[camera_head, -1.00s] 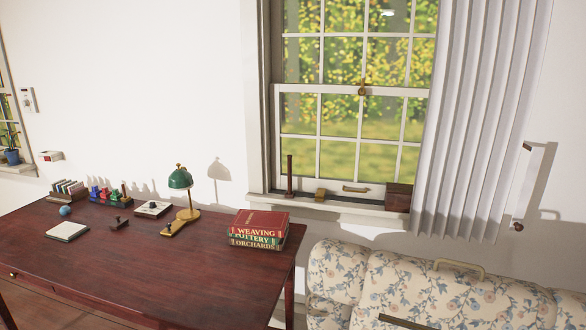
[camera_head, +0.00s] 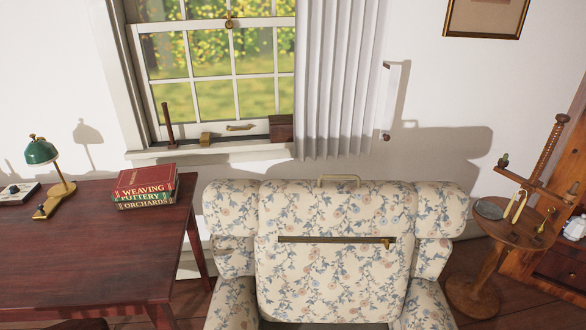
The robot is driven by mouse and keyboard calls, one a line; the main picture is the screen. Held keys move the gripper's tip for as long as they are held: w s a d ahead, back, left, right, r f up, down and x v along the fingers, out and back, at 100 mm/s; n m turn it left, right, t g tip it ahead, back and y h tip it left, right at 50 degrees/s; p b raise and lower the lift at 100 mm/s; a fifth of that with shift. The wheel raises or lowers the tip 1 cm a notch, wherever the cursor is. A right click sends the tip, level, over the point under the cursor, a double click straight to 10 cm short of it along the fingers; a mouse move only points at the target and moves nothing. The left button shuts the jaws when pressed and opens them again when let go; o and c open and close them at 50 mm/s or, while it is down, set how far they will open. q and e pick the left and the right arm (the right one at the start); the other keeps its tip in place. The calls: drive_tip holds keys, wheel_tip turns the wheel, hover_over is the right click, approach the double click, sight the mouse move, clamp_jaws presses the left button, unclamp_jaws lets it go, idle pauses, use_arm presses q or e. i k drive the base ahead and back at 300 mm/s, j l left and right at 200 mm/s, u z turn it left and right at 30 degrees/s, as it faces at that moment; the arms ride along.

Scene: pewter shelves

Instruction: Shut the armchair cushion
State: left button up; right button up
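The floral armchair (camera_head: 230,205) stands in the lower middle of the head view, facing me. Its cushion (camera_head: 335,290), in the same cream fabric with blue and pink flowers, fills the space between the arms. A dark strip with a brass-coloured end piece (camera_head: 388,242) runs level across the cushion's upper part; it looks like a zip. A pale handle (camera_head: 339,181) sits at the top of the chair back. The chair's lower part is cut off by the frame. Neither of my grippers is in view.
A dark red desk (camera_head: 90,250) stands left of the armchair, with stacked books (camera_head: 146,188) and a green lamp (camera_head: 42,152). A round wooden stand (camera_head: 512,222) is on the right, beside a wooden cabinet (camera_head: 560,262). A window and pale curtain (camera_head: 337,80) are behind.

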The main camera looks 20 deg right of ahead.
sight(325, 251)
drive_tip(key=z, duration=1.4)
